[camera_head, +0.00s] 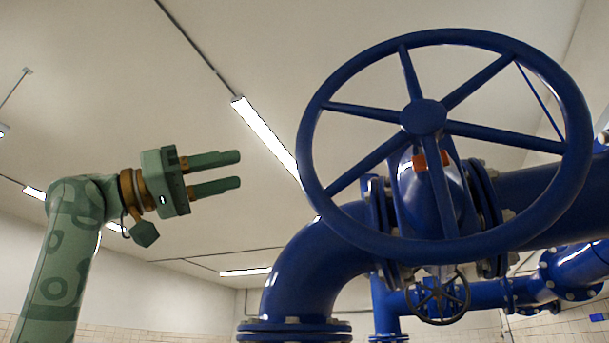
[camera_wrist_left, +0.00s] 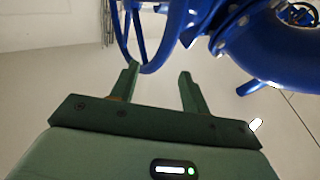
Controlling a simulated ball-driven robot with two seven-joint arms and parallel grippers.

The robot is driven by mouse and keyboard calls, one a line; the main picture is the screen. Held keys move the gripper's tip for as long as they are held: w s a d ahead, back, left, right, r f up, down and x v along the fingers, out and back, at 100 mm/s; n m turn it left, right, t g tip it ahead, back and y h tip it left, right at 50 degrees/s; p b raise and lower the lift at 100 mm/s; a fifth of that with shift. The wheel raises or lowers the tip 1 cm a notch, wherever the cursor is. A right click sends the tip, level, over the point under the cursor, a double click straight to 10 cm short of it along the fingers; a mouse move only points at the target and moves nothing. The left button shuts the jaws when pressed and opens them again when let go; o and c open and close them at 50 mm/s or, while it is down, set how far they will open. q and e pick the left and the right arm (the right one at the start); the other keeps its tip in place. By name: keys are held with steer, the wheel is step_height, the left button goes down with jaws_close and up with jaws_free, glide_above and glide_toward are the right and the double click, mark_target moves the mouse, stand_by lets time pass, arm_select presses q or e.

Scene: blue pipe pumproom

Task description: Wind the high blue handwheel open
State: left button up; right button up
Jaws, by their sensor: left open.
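The high blue handwheel (camera_head: 424,117) is a large spoked wheel on the right of the head view, tilted, with its whole rim showing. My left gripper (camera_head: 239,170) is green and comes in from the left. Its two fingers are apart and point right toward the wheel's left rim, with a clear gap between tips and rim. In the left wrist view, part of the handwheel's rim and spokes (camera_wrist_left: 139,40) shows at the top, beyond the open fingers of the left gripper (camera_wrist_left: 158,75). Nothing is between the fingers. My right gripper is in neither view.
A thick blue pipe elbow (camera_head: 305,265) rises below the wheel, with flanges and the valve body behind it. A smaller dark handwheel (camera_head: 438,297) sits lower down. Blue pipes (camera_head: 555,205) run off to the right. The space around my left gripper is free.

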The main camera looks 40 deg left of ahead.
mark_target(299, 158)
arm_select(q)
steer(key=p+x, duration=0.1)
steer(key=x, duration=0.3)
steer(key=p+x, duration=0.2)
steer(key=x, duration=0.3)
steer(key=w+a+p+x, duration=0.1)
steer(key=x, duration=0.3)
steer(key=shift+w+d+r+p, duration=0.1)
steer(key=shift+w+r+p, duration=0.05)
steer(key=shift+p, duration=0.2)
steer(key=shift+d+r, duration=0.15)
steer(key=shift+d, duration=0.15)
steer(key=shift+w+d, duration=0.1)
steer(key=shift+w, duration=0.4)
steer(key=shift+c, duration=1.3)
jaws_close()
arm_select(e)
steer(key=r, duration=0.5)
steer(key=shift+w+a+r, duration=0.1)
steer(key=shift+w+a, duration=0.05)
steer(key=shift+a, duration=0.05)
